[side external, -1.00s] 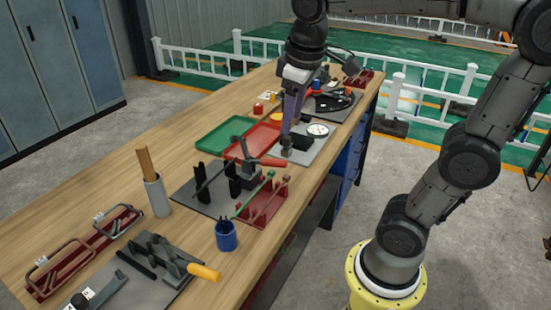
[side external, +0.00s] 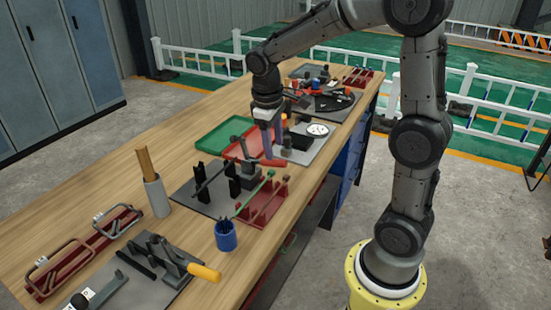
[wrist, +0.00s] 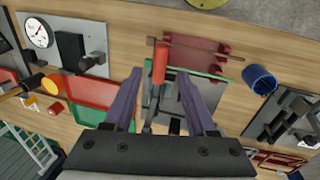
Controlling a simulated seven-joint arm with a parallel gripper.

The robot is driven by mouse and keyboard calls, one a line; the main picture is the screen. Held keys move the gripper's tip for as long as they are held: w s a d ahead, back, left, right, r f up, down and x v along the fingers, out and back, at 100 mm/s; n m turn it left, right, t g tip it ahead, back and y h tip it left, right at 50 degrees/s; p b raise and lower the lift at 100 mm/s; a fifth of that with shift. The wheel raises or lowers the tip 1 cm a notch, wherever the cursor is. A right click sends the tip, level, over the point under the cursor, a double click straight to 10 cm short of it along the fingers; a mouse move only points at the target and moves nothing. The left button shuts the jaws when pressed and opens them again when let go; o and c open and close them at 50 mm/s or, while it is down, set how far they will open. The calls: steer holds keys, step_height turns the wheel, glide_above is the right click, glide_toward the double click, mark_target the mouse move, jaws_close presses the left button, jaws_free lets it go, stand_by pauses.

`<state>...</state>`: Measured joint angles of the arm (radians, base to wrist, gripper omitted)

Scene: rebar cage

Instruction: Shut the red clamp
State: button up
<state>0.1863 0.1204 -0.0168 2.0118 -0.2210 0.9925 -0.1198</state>
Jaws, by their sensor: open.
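The red clamp is a dark toggle clamp (side external: 243,176) with a red handle (side external: 274,163), on a grey plate (side external: 206,204) mid-bench. In the side view the handle points to the right, out from the clamp body. In the wrist view the red handle (wrist: 160,60) lies between my two purple fingers, with its dark lever running down toward my palm. My gripper (side external: 272,155) is open, its fingertips just above or beside the handle. I cannot tell whether they touch it. My palm hides part of the clamp body in the wrist view.
A red rack (side external: 265,205) with rods and a blue cup (side external: 226,236) stand near the clamp. Dark upright holders (side external: 201,180) share its plate. Green (side external: 222,134) and red (side external: 240,148) trays and a dial gauge (side external: 317,130) lie beyond.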

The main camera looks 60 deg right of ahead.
mark_target(275, 160)
steer(key=shift+d+f, duration=0.2)
steer(key=shift+f, duration=0.7)
steer(key=shift+d+f, duration=0.15)
steer(key=shift+f, duration=0.75)
steer(key=shift+d+f, duration=0.2)
steer(key=shift+f, duration=0.7)
steer(key=shift+c, duration=0.4)
jaws_close()
steer(key=shift+w, duration=0.1)
